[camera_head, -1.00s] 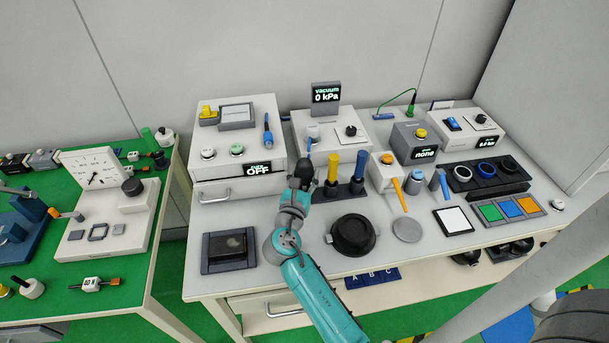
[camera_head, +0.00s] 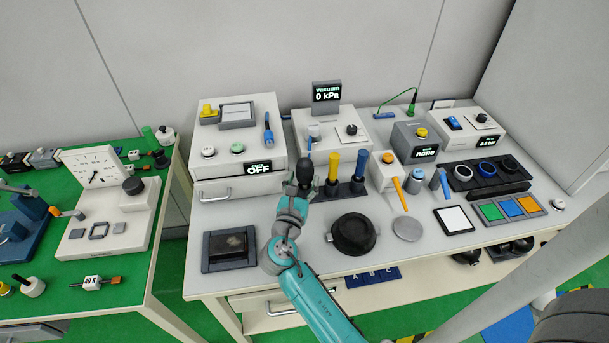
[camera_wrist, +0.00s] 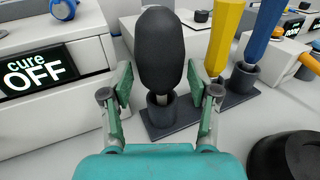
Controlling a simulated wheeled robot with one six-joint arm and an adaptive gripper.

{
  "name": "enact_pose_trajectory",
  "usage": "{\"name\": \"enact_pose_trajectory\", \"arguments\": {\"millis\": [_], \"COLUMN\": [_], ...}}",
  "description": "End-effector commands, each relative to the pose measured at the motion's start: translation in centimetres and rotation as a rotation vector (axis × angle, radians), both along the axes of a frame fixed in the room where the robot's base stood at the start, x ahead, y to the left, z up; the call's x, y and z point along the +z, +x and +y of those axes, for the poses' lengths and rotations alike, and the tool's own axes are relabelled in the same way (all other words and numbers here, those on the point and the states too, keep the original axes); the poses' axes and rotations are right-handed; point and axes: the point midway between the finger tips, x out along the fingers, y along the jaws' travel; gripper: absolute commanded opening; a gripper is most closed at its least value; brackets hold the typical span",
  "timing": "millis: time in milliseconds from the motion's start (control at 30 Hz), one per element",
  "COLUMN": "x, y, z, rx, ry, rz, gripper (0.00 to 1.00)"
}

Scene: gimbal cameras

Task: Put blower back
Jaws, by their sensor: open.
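The blower, a black rounded bulb (camera_head: 305,168), stands upright in the left cup of a dark rack (camera_head: 345,194) on the white bench. The wrist view shows the bulb (camera_wrist: 160,50) large, with a pale nozzle going down into the grey cup (camera_wrist: 162,112). My gripper (camera_wrist: 160,92) is open, with one finger on each side of the bulb's lower end and visible gaps between. In the head view my gripper (camera_head: 299,190) is just in front of the rack.
A yellow tool (camera_head: 333,168) and a blue tool (camera_head: 358,167) stand in the same rack, close on the right. A black round pot (camera_head: 353,235) sits in front. The cure box (camera_head: 240,165) reads OFF at left.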

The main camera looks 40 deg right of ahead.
Motion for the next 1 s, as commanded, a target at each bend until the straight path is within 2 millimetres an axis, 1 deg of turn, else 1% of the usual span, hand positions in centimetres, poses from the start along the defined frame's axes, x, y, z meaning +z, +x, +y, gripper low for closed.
{"name": "enact_pose_trajectory", "arguments": {"millis": [33,200,300,433,633,1000], "x": [-0.1,0.0,-0.1,0.0,0.0,0.0], "y": [-0.5,-2.4,-3.3,-4.2,-4.9,-5.0], "z": [1.1,4.0,5.4,6.8,7.7,7.8], "rx": [0.005,0.005,0.004,0.003,0.0,-0.001], "ry": [0.0,-0.001,0.0,-0.001,0.0,0.0], "rz": [0.002,0.001,0.001,0.001,0.0,0.0], "gripper": [0.6,0.6,0.6,0.6,0.6,0.6]}}
